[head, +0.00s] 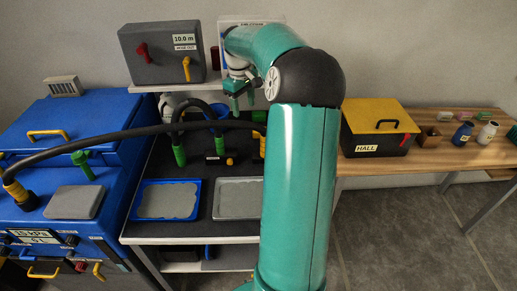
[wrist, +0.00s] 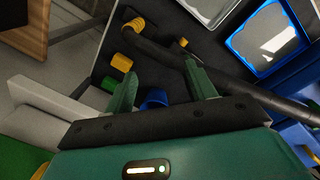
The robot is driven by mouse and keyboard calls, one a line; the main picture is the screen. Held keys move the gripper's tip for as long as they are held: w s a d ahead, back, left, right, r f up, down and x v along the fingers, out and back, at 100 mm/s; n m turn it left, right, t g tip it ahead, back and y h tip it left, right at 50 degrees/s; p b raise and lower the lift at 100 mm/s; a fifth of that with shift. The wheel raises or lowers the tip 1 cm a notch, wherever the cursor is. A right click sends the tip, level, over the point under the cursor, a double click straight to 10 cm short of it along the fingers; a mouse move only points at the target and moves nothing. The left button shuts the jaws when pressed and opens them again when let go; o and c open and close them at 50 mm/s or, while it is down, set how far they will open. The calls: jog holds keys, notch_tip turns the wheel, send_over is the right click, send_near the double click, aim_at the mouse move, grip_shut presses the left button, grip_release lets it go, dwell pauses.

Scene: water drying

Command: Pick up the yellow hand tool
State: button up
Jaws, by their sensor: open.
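A yellow cylindrical piece (head: 263,147) sits at the end of the long black hose on the dark bench, partly hidden by my arm. In the wrist view two yellow pieces show near a hose end: a stubby cylinder (wrist: 122,62) and a collar (wrist: 133,25). I cannot tell for certain which is the yellow hand tool. My gripper (head: 243,103) is open above the back of the bench, with its green fingers apart and nothing held. In the wrist view the black hose (wrist: 225,72) passes beyond the fingertips (wrist: 160,75), and the yellow pieces lie left of it or at its end.
A blue tray (head: 139,201) and a grey tray (head: 217,205) lie at the bench front. Green-ended hoses (head: 179,155) stand behind them. A blue machine (head: 25,240) is at left, a grey box (head: 150,65) at back, and a yellow-lidded toolbox (head: 350,147) at right.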

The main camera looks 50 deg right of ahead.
jog(key=s+d+f, duration=0.3)
jog(key=d, duration=0.4)
jog(key=shift+m+y, duration=0.3)
jog(key=shift+y, duration=0.1)
notch_tip(320, 180, down, 8)
jog(key=shift+s+d+r, duration=0.1)
jog(key=shift+s, duration=0.05)
jog(key=shift+f, duration=3.05)
grip_shut()
